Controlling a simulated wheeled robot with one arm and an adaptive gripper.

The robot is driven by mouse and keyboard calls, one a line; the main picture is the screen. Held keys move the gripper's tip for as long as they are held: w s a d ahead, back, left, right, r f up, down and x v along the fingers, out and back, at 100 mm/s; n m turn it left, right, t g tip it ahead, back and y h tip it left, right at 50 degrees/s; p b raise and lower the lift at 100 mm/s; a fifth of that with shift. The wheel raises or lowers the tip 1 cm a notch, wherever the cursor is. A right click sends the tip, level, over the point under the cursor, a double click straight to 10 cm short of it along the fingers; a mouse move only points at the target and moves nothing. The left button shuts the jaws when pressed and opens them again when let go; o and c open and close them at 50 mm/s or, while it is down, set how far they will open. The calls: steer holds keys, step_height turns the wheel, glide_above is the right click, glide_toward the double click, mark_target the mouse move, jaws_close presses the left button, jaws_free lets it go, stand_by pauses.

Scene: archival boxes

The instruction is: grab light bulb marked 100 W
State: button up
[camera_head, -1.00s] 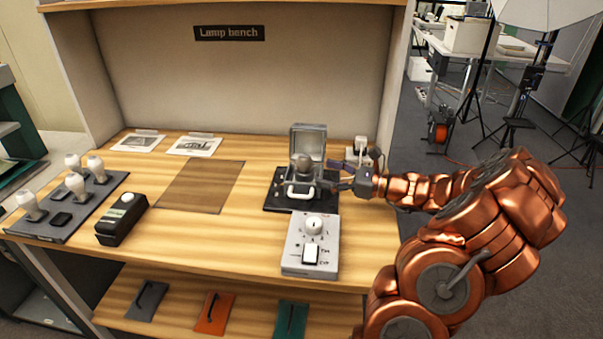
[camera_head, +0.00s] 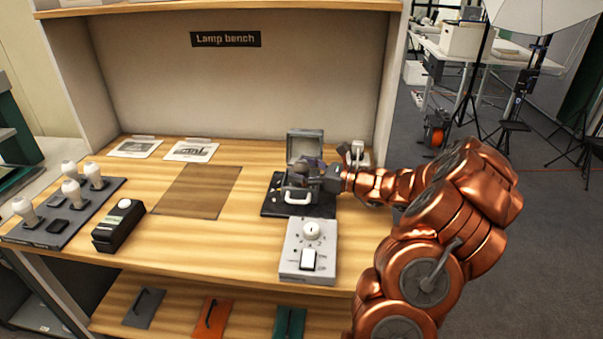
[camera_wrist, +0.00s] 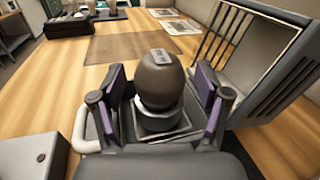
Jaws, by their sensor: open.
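A dark, brownish bulb (camera_wrist: 160,82) stands upright in a socket inside a small open housing (camera_head: 304,146) with a raised lid. My gripper (camera_wrist: 160,95) is open, with one purple-padded finger on each side of the bulb and gaps visible between. In the head view my gripper (camera_head: 318,180) reaches into the housing from the right and hides most of the bulb. Several white bulbs (camera_head: 71,191) stand on a dark rack (camera_head: 75,226) at the bench's left; no wattage is readable on them.
The raised lid, with a barred inside (camera_wrist: 270,62), is close to my right finger. A white handle (camera_head: 297,197) is at the housing's front. A grey control box (camera_head: 309,240) stands nearer, and a black box (camera_head: 118,228) at left. The bench middle is clear.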

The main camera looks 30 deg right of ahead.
mark_target(302, 162)
steer(key=c, duration=1.2)
steer(key=shift+r, duration=0.1)
steer(key=shift+r, duration=0.5)
step_height(302, 162, up, 3)
steer(key=shift+s+f, duration=0.15)
steer(key=shift+f, duration=0.05)
steer(key=s+a, duration=0.1)
steer(key=s, duration=0.4)
steer(key=s+a, duration=0.1)
steer(key=s, duration=0.4)
steer(key=s+a+r+b, duration=0.1)
steer(key=s, duration=0.4)
steer(key=shift+s+a, duration=0.15)
steer(key=shift+a, duration=0.15)
